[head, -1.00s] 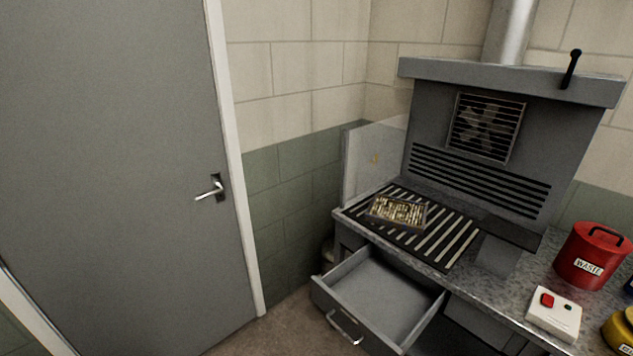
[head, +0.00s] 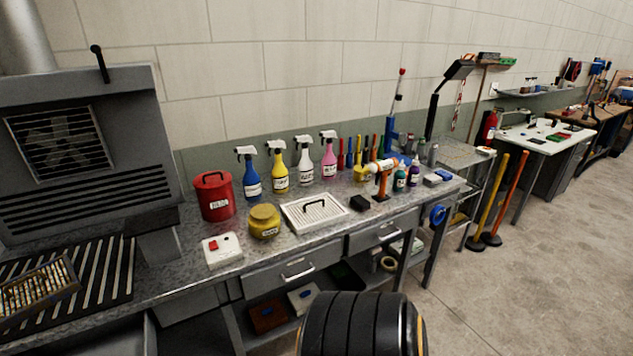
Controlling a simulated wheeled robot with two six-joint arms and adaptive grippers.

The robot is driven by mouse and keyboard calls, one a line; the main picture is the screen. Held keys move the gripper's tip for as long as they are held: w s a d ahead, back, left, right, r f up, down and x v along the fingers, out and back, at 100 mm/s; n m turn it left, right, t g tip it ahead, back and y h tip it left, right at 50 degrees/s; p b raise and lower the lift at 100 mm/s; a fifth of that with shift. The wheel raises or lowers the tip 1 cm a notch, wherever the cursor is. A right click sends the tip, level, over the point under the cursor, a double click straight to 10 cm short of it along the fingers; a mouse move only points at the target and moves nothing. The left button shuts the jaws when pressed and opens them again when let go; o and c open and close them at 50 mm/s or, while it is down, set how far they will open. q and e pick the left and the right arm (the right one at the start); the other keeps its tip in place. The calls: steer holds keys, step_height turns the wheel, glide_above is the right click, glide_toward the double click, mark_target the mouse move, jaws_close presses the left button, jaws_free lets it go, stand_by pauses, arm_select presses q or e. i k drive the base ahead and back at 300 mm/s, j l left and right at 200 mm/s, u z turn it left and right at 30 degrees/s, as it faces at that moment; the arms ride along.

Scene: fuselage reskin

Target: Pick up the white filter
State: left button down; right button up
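A white slatted panel with a black handle (head: 322,222), which looks like the white filter, lies flat on the grey workbench in the middle of the head view. It sits between a yellow jar and a small black block, with spray bottles behind it. A pleated, dirty-looking filter in a frame (head: 38,293) lies on the striped grate at the lower left. Neither of my grippers is in view.
The workbench (head: 185,283) also holds a red waste can (head: 214,200), a white box with a red button (head: 221,251), a yellow jar (head: 264,222), several spray bottles and an orange tool (head: 382,178). Open floor (head: 520,285) lies to the right.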

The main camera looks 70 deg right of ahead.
mark_target(306, 216)
steer(key=z, duration=2.35)
